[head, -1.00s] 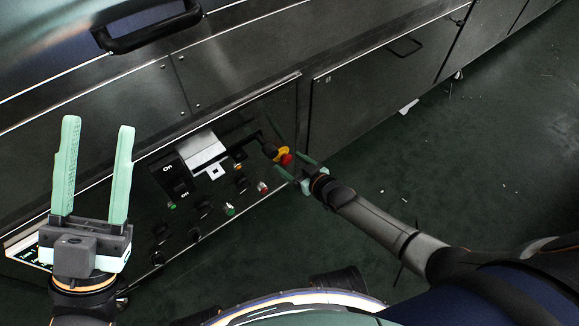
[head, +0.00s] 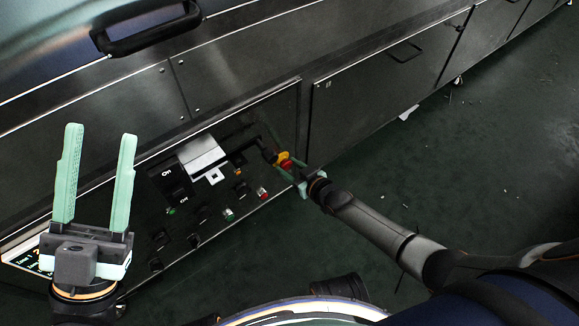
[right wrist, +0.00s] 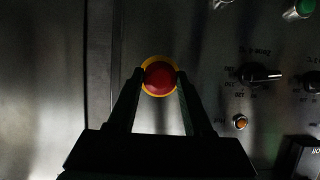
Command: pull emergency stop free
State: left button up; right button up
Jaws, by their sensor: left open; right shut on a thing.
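The emergency stop is a red mushroom button (head: 287,164) on a yellow base at the right end of the dark control panel (head: 228,183). In the right wrist view the red button (right wrist: 159,78) sits between the fingertips, with its yellow ring (right wrist: 150,63) behind it. My right gripper (head: 287,167) is shut on the button, one finger on each side. My left gripper (head: 100,178) is open and empty, fingers pointing up, at the left in front of the panel, well away from the button.
The panel also carries a large switch (head: 171,183), several knobs, a green-lit button (head: 228,214) and a red button (head: 262,193). A screen (head: 25,254) is partly hidden by my left gripper. A black handle (head: 150,30) is on the steel cover above. Green floor lies open at right.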

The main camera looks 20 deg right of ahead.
grip_shut()
dwell(0.7)
